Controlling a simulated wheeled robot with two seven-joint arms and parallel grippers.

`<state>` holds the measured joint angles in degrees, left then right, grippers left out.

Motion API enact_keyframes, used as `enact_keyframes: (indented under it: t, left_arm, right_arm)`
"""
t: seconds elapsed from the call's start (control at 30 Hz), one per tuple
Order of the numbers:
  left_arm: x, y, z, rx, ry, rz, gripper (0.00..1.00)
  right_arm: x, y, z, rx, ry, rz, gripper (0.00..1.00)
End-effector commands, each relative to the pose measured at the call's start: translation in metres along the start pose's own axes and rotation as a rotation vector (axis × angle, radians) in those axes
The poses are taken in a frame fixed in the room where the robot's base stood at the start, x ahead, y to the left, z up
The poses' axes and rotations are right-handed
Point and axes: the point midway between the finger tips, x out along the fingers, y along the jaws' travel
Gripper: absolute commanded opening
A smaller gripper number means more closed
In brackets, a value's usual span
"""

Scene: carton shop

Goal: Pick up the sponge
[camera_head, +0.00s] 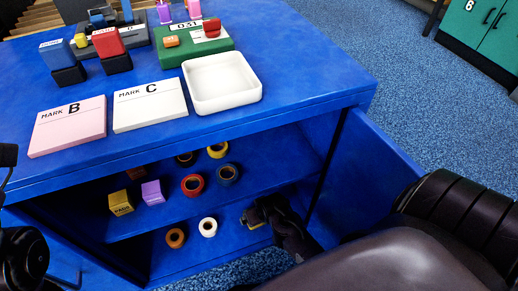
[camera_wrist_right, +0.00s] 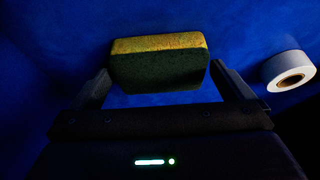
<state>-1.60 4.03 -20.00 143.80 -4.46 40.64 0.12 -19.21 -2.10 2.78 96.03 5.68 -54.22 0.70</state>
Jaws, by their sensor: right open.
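The sponge (camera_wrist_right: 158,62), dark green with a yellow layer, lies on the blue lower shelf in the right wrist view. My right gripper (camera_wrist_right: 160,82) is open, with one finger on each side of the sponge. The sponge is at the fingertips, with small gaps beside it. In the head view the sponge (camera_head: 254,217) is small and partly hidden by my right gripper (camera_head: 268,211), which reaches into the open cabinet. Dark parts of my left arm show at the left edge; its gripper is out of view.
A white tape roll (camera_wrist_right: 288,71) lies right of the sponge in the wrist view. An orange roll (camera_head: 175,238) shares the lower shelf. The upper shelf (camera_head: 262,150) above holds several rolls and small boxes.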

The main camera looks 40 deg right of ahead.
Motion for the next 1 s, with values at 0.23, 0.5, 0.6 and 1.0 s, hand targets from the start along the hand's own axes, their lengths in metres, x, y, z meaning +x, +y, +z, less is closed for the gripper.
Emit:
enact_keyframes:
  t: [0.23, 0.5, 0.6, 1.0]
  left_arm:
    - [0.0031, 0.0017, -0.0014, 0.001, 0.012, 0.007, 0.36]
    - [0.0029, 0.0017, -0.0013, 0.0, 0.011, 0.007, 0.36]
    - [0.0029, 0.0017, -0.0014, 0.001, 0.011, 0.007, 0.36]
    - [0.0045, 0.0015, -0.0017, 0.001, 0.013, 0.008, 0.36]
  right_arm:
    - [0.0072, 0.0, 0.0001, 0.0, 0.0, 0.0, 1.0]
    - [0.0069, -0.0001, 0.0002, 0.0, 0.0, 0.0, 0.79]
    - [0.0069, 0.0, 0.0003, 0.0, 0.0, 0.0, 0.66]
    - [0.0058, -0.0001, -0.0003, 0.0, 0.0, 0.0, 0.64]
